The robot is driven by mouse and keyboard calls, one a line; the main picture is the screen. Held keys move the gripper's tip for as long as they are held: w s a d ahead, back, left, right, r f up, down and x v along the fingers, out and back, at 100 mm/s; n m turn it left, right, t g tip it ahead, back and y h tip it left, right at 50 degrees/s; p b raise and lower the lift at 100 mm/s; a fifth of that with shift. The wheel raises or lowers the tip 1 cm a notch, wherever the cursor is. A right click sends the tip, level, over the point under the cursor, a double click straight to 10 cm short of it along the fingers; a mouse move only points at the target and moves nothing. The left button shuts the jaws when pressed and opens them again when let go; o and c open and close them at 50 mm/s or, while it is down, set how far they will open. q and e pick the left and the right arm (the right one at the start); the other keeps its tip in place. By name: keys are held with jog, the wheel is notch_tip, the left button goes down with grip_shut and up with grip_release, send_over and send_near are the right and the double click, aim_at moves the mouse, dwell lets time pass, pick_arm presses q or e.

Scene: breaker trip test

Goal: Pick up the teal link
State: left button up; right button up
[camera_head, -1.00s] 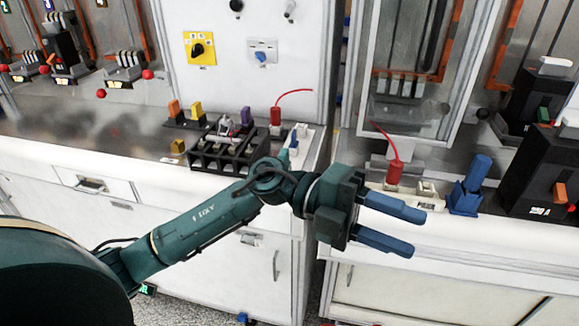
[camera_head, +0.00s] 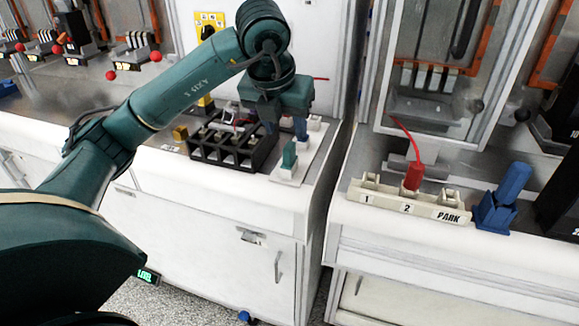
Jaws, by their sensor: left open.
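The teal link (camera_head: 289,156) stands upright in a white base (camera_head: 288,173) near the front right of the left-hand bench. My left gripper (camera_head: 286,132) points down just above and behind it in the picture. Its blue fingers are apart and I see nothing held between them. The link looks clear of the fingers, though the exact gap in depth is hard to tell. My right gripper is not in view.
A black compartment tray (camera_head: 210,153) stands left of the link. Right of the gap between benches, a cream holder (camera_head: 385,197) carries a red plug (camera_head: 412,177). A blue piece (camera_head: 513,183) stands right of it.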

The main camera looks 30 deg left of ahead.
aim_at(289, 145)
pick_arm(q)
jog(key=shift+p+x, duration=0.4)
jog(key=shift+x, duration=3.2)
jog(key=shift+w, duration=0.1)
jog(key=shift+c, duration=0.4)
jog(key=shift+r, duration=0.1)
grip_shut()
